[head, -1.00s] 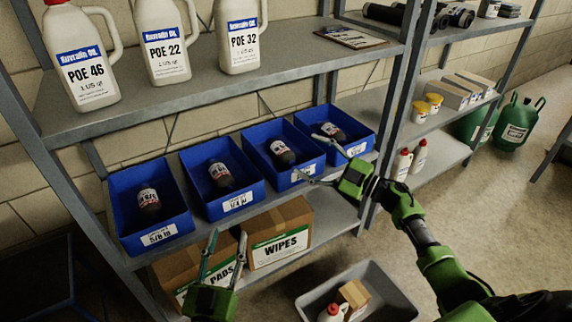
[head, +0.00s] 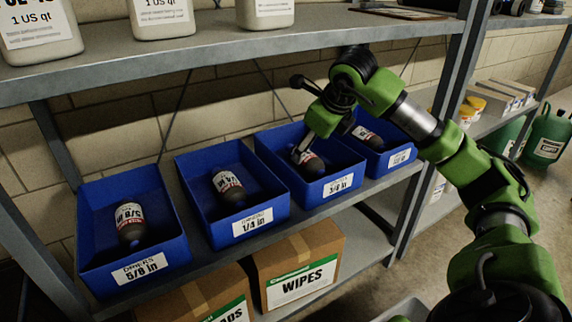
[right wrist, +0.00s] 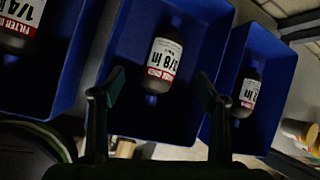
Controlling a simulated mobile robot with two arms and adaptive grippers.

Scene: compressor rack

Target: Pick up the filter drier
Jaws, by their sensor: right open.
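Several dark filter driers with white and red labels lie in blue bins on the middle shelf. One drier (head: 308,162) is in the third bin from the left (head: 335,190); its label reads 3/8 in in the right wrist view (right wrist: 163,62). Others are the 5/8 in drier (head: 130,222), the 1/4 in drier (head: 228,187) and one in the far right bin (head: 367,136). My right gripper (head: 303,152) is open, reaching down into the third bin at its drier. In the right wrist view, its fingers (right wrist: 158,92) stand apart on either side of that drier's lower end.
The upper shelf (head: 300,42) with white oil jugs (head: 160,12) runs close above my right arm. Bin walls stand close around the right gripper. A WIPES box (head: 298,270) sits below. A rack post (head: 440,140) stands right of the bins.

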